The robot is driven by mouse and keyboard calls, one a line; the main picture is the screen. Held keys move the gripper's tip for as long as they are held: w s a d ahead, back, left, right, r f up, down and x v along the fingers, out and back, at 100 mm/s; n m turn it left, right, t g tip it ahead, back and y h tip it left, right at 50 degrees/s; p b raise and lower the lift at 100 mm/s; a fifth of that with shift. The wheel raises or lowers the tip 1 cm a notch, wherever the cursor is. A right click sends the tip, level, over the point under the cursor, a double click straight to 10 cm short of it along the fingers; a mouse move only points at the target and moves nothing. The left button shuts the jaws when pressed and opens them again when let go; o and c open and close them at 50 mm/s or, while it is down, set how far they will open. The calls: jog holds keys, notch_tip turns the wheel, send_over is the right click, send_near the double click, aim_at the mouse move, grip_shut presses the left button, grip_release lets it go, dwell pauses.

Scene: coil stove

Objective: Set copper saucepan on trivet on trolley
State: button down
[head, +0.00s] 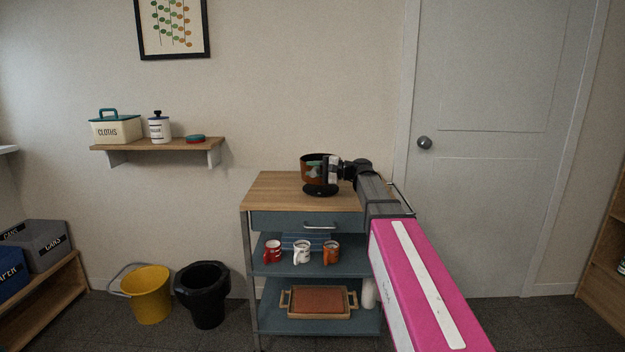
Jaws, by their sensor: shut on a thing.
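The copper saucepan (309,171) is a brown-orange pan above the trolley's wooden top (275,188). My gripper (333,170) reaches in from the right and is shut on the saucepan, probably at its handle; the fingers hide that part. A black round trivet (321,190) lies on the trolley top directly below the saucepan. The pan looks upright and very close over the trivet; I cannot tell whether they touch.
The trolley's middle shelf holds a red mug (273,251), a white mug (301,252) and an orange mug (331,252). A tray (319,316) is on the bottom shelf. A yellow bucket (150,295) and black bin (204,296) stand left. The trolley top's left side is clear.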

jog(key=shift+f, duration=1.8)
jog(key=c, duration=0.9)
grip_release()
jog(key=d, duration=0.4)
jog(key=s+d, duration=0.1)
jog(key=d, duration=0.3)
jog(key=s+d, duration=0.1)
jog(key=d, duration=0.2)
jog(key=shift+s+d, duration=0.15)
jog(key=shift+d, duration=0.25)
jog(key=shift+d, duration=0.1)
